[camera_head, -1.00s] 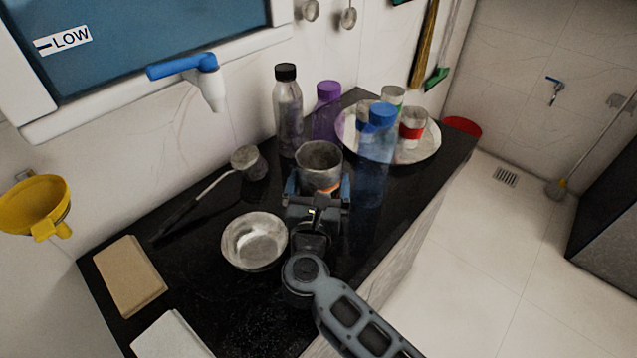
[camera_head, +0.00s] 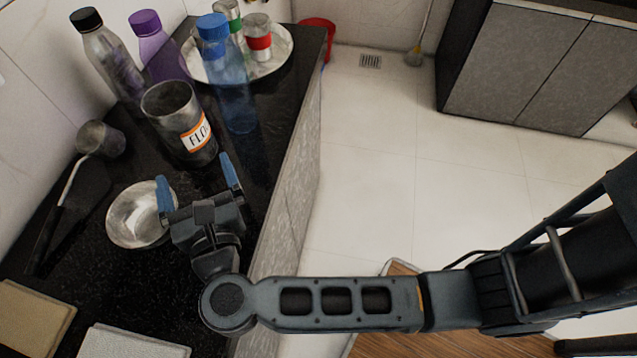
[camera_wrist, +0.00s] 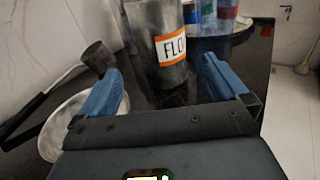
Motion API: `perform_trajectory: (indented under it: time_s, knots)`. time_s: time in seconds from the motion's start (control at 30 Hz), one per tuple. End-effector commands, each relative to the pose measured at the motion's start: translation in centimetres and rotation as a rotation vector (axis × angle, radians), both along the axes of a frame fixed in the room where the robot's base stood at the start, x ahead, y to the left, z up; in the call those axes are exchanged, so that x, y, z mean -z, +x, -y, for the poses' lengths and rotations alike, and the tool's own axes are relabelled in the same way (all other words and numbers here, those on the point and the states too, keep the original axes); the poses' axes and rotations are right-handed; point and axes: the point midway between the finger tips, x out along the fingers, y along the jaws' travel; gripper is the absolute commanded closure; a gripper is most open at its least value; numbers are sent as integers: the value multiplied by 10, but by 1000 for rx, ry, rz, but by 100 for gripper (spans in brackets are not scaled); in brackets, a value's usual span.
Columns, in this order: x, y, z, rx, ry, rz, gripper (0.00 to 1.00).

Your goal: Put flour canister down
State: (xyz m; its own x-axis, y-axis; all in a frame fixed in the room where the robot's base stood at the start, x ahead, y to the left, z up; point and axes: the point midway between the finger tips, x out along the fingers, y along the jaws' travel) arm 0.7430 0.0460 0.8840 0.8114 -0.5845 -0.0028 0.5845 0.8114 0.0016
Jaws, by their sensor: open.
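The flour canister (camera_head: 172,112) is a grey, open-topped cylinder with an orange-edged label. It stands upright on the black counter (camera_head: 262,180), in front of the bottles. In the wrist view the canister (camera_wrist: 153,62) stands straight ahead, its label reading "FLO" in part. My gripper (camera_head: 201,178) is open and empty, its blue fingers spread on the near side of the canister and apart from it. In the wrist view the fingers (camera_wrist: 158,85) show to the left and right, with the canister's lower part beyond them.
A metal bowl (camera_head: 124,228) sits left of my gripper. A ladle (camera_head: 98,140) lies behind it. A blue bottle (camera_head: 232,88), a purple bottle (camera_head: 160,60) and a dark-capped bottle (camera_head: 108,50) stand near the canister. A round tray (camera_head: 277,58) holds small canisters. The counter edge is to the right.

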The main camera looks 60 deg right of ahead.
Motion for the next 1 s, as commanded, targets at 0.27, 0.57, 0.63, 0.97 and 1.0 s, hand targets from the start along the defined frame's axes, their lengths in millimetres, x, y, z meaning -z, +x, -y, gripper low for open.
perform_trajectory:
  time_s: [0.27,0.57,0.63,0.97,1.0]
  knots:
    - [-11,-32,31,-21,-271,-53,0]
    - [-51,-134,66,-75,-1166,-309,0]
    - [-56,-157,65,-90,-1384,-388,0]
    - [-65,-260,49,-226,-2401,-785,0]
    - [-64,-271,48,-254,-2513,-827,0]
